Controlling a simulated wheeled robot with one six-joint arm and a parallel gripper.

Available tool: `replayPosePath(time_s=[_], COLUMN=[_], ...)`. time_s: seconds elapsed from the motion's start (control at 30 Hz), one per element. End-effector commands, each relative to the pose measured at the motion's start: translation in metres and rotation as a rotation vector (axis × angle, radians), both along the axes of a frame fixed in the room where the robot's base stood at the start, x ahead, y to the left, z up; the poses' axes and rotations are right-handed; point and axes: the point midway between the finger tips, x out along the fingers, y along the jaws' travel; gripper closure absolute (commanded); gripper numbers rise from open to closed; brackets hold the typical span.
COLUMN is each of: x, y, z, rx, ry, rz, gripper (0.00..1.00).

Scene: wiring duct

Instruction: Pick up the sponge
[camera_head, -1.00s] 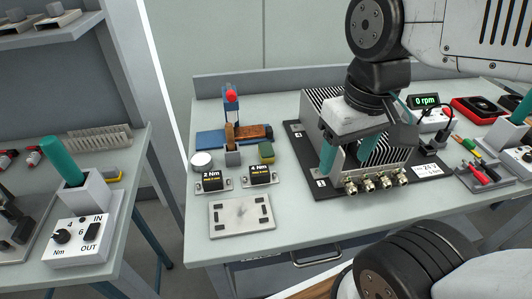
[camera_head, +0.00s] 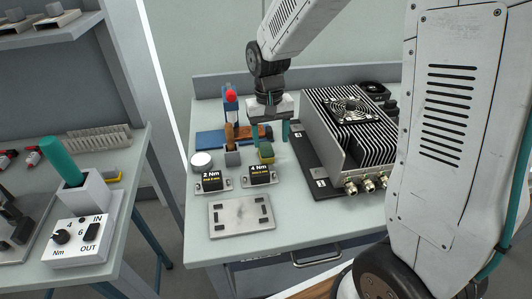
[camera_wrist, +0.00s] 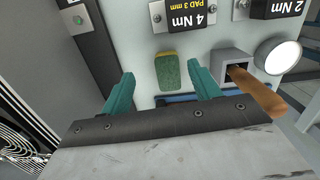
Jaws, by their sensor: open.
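The sponge (camera_head: 266,152) is a small block, green with a yellow side, lying on the grey table behind the 4 Nm block. In the wrist view the sponge (camera_wrist: 169,70) sits ahead of the gap between my fingertips, nearer the right finger, with nothing touching it. My gripper (camera_head: 270,134) has teal fingers and is open and empty. It hangs over the table, just behind the sponge in the head view. In the wrist view the two fingers of my gripper (camera_wrist: 163,82) stand wide apart.
A grey holder with a wooden handle (camera_head: 232,152) stands close left of the sponge. The 4 Nm block (camera_head: 260,174) and 2 Nm block (camera_head: 212,181) are in front. The finned housing (camera_head: 345,140) on its black plate stands right. A blue stand (camera_head: 207,138) is behind.

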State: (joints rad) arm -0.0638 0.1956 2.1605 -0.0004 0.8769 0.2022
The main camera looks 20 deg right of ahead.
Motion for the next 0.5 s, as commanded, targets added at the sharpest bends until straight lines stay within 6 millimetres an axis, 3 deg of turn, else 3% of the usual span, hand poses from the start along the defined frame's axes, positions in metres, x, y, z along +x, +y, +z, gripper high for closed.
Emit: replayPosePath(time_s=[0.03,0.1,0.5], x=[0.016,0.026,0.027], y=[0.001,0.002,0.002], z=[0.001,0.005,-0.04], rx=[0.002,0.004,0.003], ry=[-0.04,-0.084,-0.088], rz=[-0.02,-0.043,-0.059], gripper=[0.38,0.38,0.38])
